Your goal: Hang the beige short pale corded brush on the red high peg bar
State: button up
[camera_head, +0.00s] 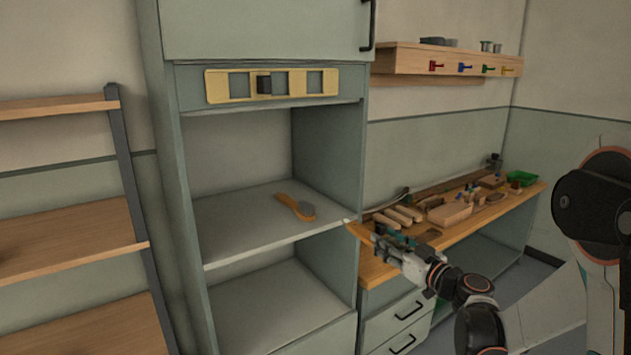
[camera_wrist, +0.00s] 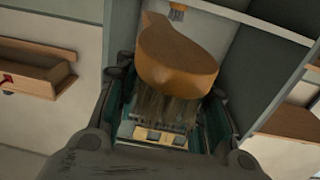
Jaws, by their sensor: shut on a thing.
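My gripper (camera_head: 378,238) is shut on a brush (camera_head: 355,230) in front of the cabinet's right edge, left of the workbench. In the wrist view the held brush (camera_wrist: 178,58) has a smooth orange-tan wooden body pointing away from me. Its brownish bristles lie between the fingers of my gripper (camera_wrist: 165,112). I cannot make out a cord on it. The red peg (camera_head: 435,66) is leftmost on the high wooden peg bar (camera_head: 405,60) on the wall, up and right of my gripper. The red peg also shows at the left edge of the wrist view (camera_wrist: 7,79).
Another brush (camera_head: 297,207), with orange handle and grey bristles, lies on the cabinet shelf (camera_head: 240,226). Blue, green and yellow pegs follow the red one. The workbench (camera_head: 385,270) holds blocks, rollers and a green tray (camera_head: 522,178). A wooden rack (camera_head: 70,238) stands left.

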jog(key=f+m+t+h, duration=0.1)
jog(key=h, duration=0.1)
jog(key=w+f+m+h, duration=0.1)
jog(key=f+h, duration=0.1)
jog(key=shift+w+m+t+b, duration=0.1)
jog(key=shift+m+t+b, duration=0.25)
jog(key=shift+m+t, duration=0.05)
jog(key=m+h, duration=0.1)
jog(key=f+h, duration=0.1)
jog(key=shift+d+m+t+h, duration=0.3)
jog(key=shift+d+m, duration=0.05)
jog(key=shift+m, duration=0.05)
jog(key=shift+s+d+f+m+h+b, duration=0.15)
jog(key=shift+s+m+h, duration=0.15)
jog(key=shift+h, duration=0.2)
jog(key=shift+s+d+r+m+h+b, duration=0.1)
jog(key=shift+s+d+m+h+b, duration=0.15)
jog(key=shift+h, duration=0.25)
jog(key=shift+d+m+h, duration=0.15)
jog(key=shift+m+h, duration=0.1)
jog(key=shift+h, duration=0.05)
